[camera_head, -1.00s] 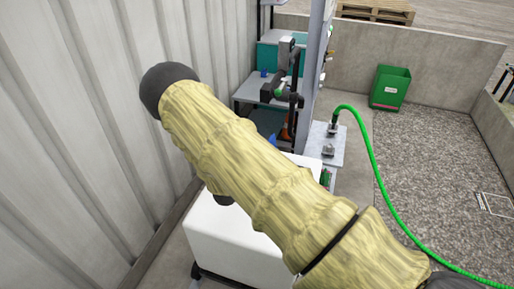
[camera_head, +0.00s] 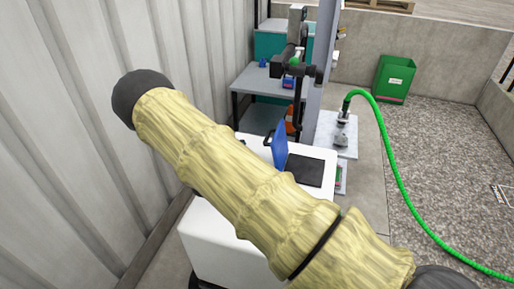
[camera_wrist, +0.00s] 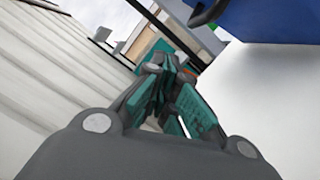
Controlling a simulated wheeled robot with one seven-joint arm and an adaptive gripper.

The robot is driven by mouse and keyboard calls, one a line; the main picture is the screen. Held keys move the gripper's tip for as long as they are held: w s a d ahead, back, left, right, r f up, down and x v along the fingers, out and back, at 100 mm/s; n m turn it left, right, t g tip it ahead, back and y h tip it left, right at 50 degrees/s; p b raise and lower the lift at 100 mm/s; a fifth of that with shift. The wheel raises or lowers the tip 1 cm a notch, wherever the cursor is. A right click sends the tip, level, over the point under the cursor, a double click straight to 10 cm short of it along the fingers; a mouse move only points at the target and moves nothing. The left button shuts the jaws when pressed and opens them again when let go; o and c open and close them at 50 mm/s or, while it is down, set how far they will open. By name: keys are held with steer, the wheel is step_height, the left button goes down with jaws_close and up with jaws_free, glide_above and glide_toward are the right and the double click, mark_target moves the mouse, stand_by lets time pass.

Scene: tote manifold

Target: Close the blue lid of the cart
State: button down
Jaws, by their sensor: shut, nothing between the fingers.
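The white cart (camera_head: 222,240) stands ahead, partly covered by my yellow-sleeved arm. Its blue lid (camera_head: 280,148) is raised, standing tilted up beside a dark rectangular opening (camera_head: 306,171) in the cart's top. In the wrist view the blue lid (camera_wrist: 275,20) fills the upper right corner, with a dark handle-like part at its left edge. My gripper (camera_wrist: 170,62), with teal finger parts, is shut and empty, to the left of the lid in that view. I cannot tell whether they touch. In the head view the gripper is hidden behind my arm.
A corrugated wall (camera_head: 70,130) runs close along the left. Behind the cart are a grey shelf bench (camera_head: 265,85) and a grey post (camera_head: 325,65). A green hose (camera_head: 385,140) arcs down on the right.

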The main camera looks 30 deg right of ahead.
step_height(320, 180, down, 5)
steer(key=b, duration=0.3)
steer(key=w+d+r+p, duration=0.2)
steer(key=d+p, duration=0.1)
steer(key=d, duration=0.8)
steer(key=shift+d+r, duration=0.3)
steer(key=shift+r, duration=0.05)
steer(key=shift+s, duration=0.1)
